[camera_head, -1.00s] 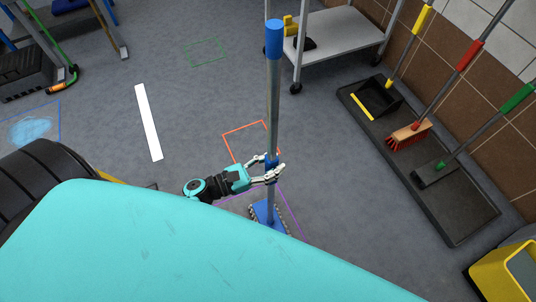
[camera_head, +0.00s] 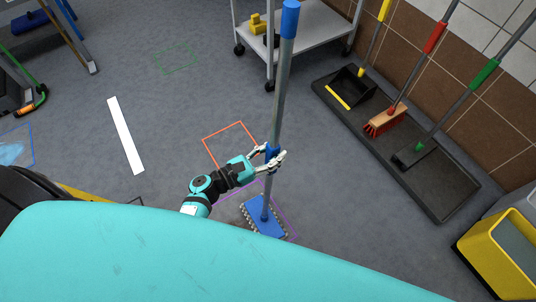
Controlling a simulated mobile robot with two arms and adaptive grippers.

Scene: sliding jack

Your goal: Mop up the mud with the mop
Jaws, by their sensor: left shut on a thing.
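The mop (camera_head: 278,110) has a grey pole with a blue top and a flat blue head (camera_head: 264,216) with a fringed edge. It stands nearly upright in the middle of the view, its head at floor level inside a purple outline. My left gripper (camera_head: 270,157) is shut on the pole low down, at a blue collar. A faint brownish patch (camera_head: 232,212) shows on the floor beside the head; I cannot tell whether it is the mud. My turquoise body hides the near floor. My right gripper is not in view.
A black tray (camera_head: 440,200) with a dustpan (camera_head: 352,86), a red brush (camera_head: 384,122) and a green-handled tool (camera_head: 420,150) lies along the right wall. A yellow bucket (camera_head: 490,255) stands at the lower right. A white cart (camera_head: 310,30) stands behind. The floor on the left is mostly clear.

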